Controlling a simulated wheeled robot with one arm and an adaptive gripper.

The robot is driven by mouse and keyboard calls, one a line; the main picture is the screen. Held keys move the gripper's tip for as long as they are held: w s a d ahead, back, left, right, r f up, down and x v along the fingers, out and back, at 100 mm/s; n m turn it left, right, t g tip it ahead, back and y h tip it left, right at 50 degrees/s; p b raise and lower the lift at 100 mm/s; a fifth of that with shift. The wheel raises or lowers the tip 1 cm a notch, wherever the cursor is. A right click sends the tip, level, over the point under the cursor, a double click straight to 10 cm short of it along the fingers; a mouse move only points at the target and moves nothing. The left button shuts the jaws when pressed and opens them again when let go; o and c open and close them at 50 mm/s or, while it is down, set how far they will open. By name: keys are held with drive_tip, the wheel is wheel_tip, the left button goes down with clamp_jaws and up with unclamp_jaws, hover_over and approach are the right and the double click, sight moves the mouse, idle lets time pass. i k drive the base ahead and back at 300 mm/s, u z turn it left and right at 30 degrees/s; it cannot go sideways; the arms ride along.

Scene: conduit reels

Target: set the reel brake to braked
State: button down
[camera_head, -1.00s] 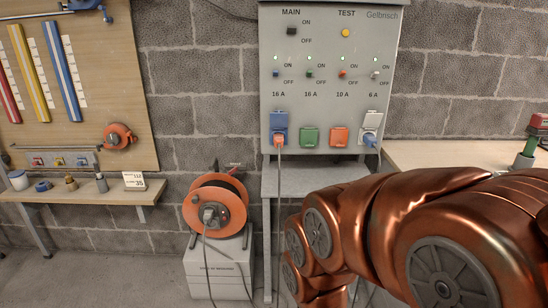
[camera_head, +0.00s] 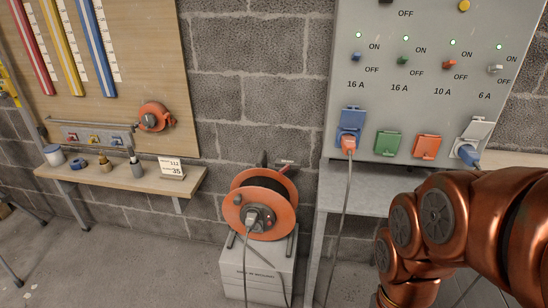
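An orange conduit reel (camera_head: 278,219) with a dark drum stands in a frame on a light grey box, left of the panel. A plug with a grey cable sits in the reel's face. A small part with a red tip (camera_head: 285,168) shows at the reel's top right; I cannot tell whether it is the brake or how it is set. A smaller orange reel (camera_head: 155,117) is mounted on the wooden board at the left. My copper arm shows at the lower right; my gripper is outside the picture.
The grey panel (camera_head: 420,100) has switches and covered sockets, with cables plugged into the blue and grey ones. A grey shelf (camera_head: 365,200) lies below it. The wooden ledge (camera_head: 120,180) at the left holds small items and a card. The box (camera_head: 258,272) stands on open floor.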

sight(287, 167)
drive_tip(key=u, duration=0.65)
drive_tip(key=i, duration=0.85)
drive_tip(key=u, duration=0.85)
